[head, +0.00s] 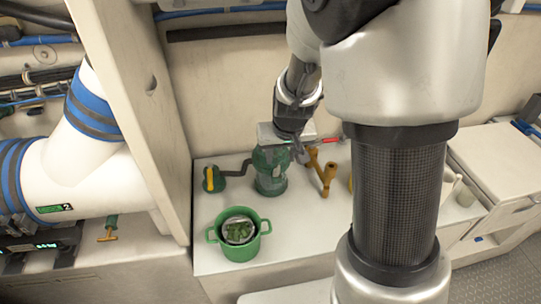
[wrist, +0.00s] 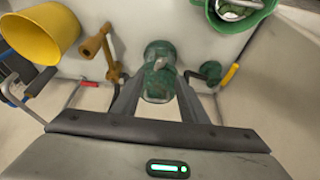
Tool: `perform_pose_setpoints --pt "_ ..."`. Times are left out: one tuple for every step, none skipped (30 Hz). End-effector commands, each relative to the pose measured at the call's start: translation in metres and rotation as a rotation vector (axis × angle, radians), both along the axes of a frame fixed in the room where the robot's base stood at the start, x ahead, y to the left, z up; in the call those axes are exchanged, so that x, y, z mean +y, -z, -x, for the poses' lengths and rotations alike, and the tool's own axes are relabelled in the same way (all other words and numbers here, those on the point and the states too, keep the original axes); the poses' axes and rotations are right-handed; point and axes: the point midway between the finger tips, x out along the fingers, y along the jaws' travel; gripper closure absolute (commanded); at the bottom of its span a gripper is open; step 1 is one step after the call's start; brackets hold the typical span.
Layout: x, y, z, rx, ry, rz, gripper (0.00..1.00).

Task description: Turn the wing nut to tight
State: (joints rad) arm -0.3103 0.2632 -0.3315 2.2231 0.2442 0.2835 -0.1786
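A green strainer (head: 270,172) stands upright on the white bench, with a pipe running left from it. In the wrist view the strainer (wrist: 158,84) is seen from above, and a small grey-green wing nut (wrist: 161,63) shows on its top. My gripper (wrist: 160,82) is open, its two fingers apart on either side of the strainer's top in that view. Whether they touch the wing nut cannot be told. In the head view my gripper (head: 293,140) is over the strainer's top, and the wing nut is hidden or too small to make out.
A green two-handled pot (head: 238,252) with a basket in it stands in front. A yellow-handled valve (head: 209,179) is left of the strainer. A bronze fitting (head: 326,180) and a red-handled tool (head: 330,140) are to its right. A yellow bucket (wrist: 40,38) shows in the wrist view.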

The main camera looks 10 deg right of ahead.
Motion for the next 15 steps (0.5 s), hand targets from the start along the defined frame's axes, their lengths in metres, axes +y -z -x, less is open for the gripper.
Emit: perform_pose_setpoints --pt "-0.001 0.016 -0.004 0.003 0.003 0.001 0.61" --pt "-0.001 0.022 -0.006 0.004 0.004 0.001 0.61" --pt "-0.002 0.03 -0.01 0.003 0.004 0.001 0.61" --pt "-0.001 0.035 -0.013 0.002 0.002 0.0 0.61" --pt "-0.002 0.042 -0.015 0.003 0.004 0.001 0.61" --pt "-0.002 0.049 -0.018 0.004 0.003 0.0 0.61" --pt "-0.002 0.055 -0.021 0.003 0.002 0.0 0.61" --pt "-0.002 0.06 -0.023 0.002 0.003 0.001 0.61" --pt "-0.002 0.067 -0.026 0.003 0.002 0.0 0.61" --pt "-0.002 0.071 -0.028 0.003 0.002 -0.001 0.61" --pt "-0.002 0.075 -0.03 0.002 0.002 0.0 0.61" --pt "-0.002 0.08 -0.032 0.002 0.002 0.0 0.61" --pt "-0.002 0.083 -0.034 0.001 0.002 -0.001 0.61" --pt "-0.001 0.086 -0.035 0.001 0.001 0.0 0.61" --pt "-0.002 0.09 -0.037 0.002 0.001 0.0 0.61"
